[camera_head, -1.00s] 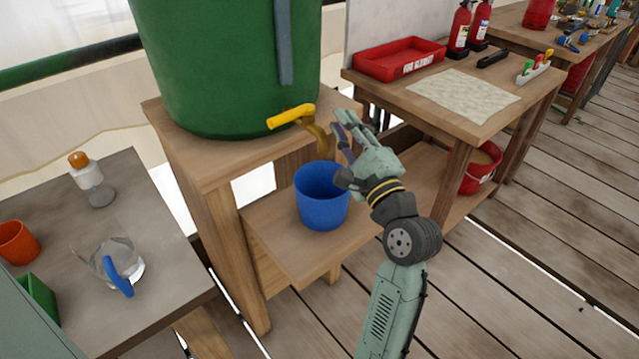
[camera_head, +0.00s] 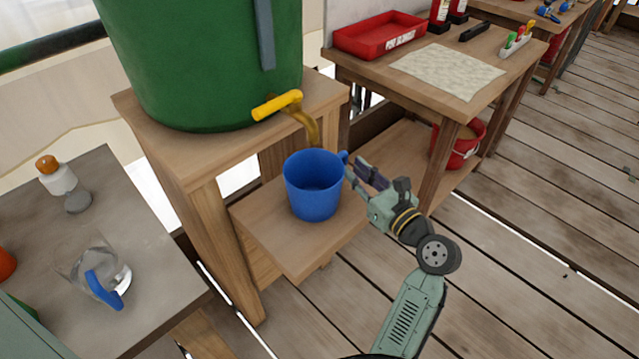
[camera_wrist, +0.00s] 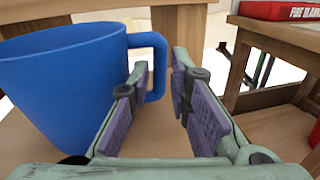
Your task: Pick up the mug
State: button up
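The blue mug (camera_head: 313,190) stands upright on the low wooden shelf, below the yellow tap of the green barrel. Its handle points right, toward my gripper (camera_head: 354,172). In the wrist view the mug (camera_wrist: 62,88) fills the left side and its handle (camera_wrist: 158,68) lies just ahead of the fingertips. My gripper (camera_wrist: 162,78) is open there, with purple pads on both fingers and an empty gap between them. The handle's outer bar is close to the left fingertip; I cannot tell if they touch.
The yellow tap (camera_head: 277,106) and its spout hang just above the mug. A table with a red tray (camera_head: 380,36) and a cloth stands to the right. A glass jug (camera_head: 98,272) with a blue handle is on the left table. Open plank floor lies at right.

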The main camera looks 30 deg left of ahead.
aim_at(344, 163)
jog(key=x, duration=0.4)
jog(key=shift+w+a+f+p, duration=0.15)
jog(key=shift+a+f+p, duration=0.05)
jog(key=shift+a+p, duration=0.2)
jog(key=shift+c, duration=0.6)
grip_shut()
